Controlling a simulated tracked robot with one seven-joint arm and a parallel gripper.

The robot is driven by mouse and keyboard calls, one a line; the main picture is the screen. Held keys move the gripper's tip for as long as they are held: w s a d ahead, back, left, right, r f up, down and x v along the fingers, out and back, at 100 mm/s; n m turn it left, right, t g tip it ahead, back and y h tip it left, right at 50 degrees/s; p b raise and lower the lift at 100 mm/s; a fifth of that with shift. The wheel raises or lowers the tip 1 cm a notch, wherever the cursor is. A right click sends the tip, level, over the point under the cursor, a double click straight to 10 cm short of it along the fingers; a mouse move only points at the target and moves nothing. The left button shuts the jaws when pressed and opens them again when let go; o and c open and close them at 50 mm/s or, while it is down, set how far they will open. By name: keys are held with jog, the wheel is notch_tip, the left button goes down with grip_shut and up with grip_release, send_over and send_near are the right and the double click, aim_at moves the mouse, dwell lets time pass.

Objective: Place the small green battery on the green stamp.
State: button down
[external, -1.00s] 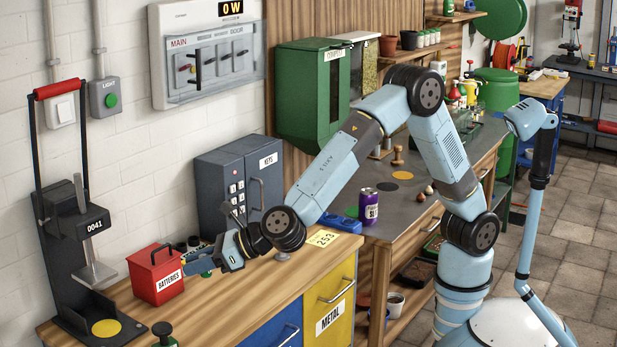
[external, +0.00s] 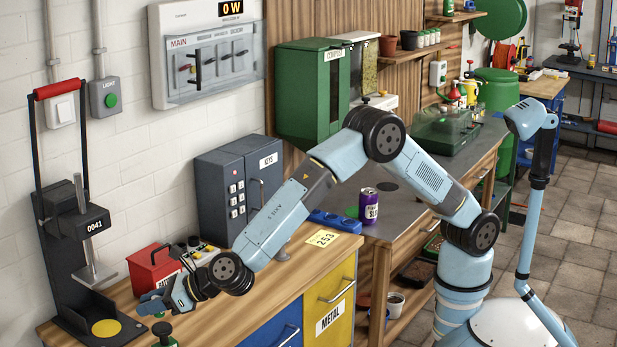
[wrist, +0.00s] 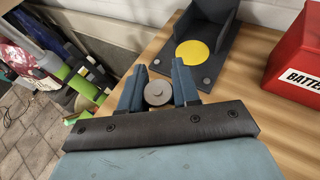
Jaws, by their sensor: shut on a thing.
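My gripper (external: 150,303) is low over the near left part of the wooden bench, fingers to the left. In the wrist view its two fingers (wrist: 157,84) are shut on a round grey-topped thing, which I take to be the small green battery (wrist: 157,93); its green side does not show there.
A black press (external: 75,225) with a yellow disc (external: 106,327) on its base stands left of my gripper. The red batteries box (external: 150,268) is just behind it. A blue-grey key cabinet (external: 238,185) stands at the wall.

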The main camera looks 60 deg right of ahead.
aim_at(154, 327)
jog(key=shift+f, duration=1.6)
jog(key=shift+f, duration=0.1)
jog(key=c, duration=0.8)
grip_release()
jog(key=v, duration=1.2)
jog(key=shift+w+d+r, duration=0.1)
jog(key=shift+r, duration=0.1)
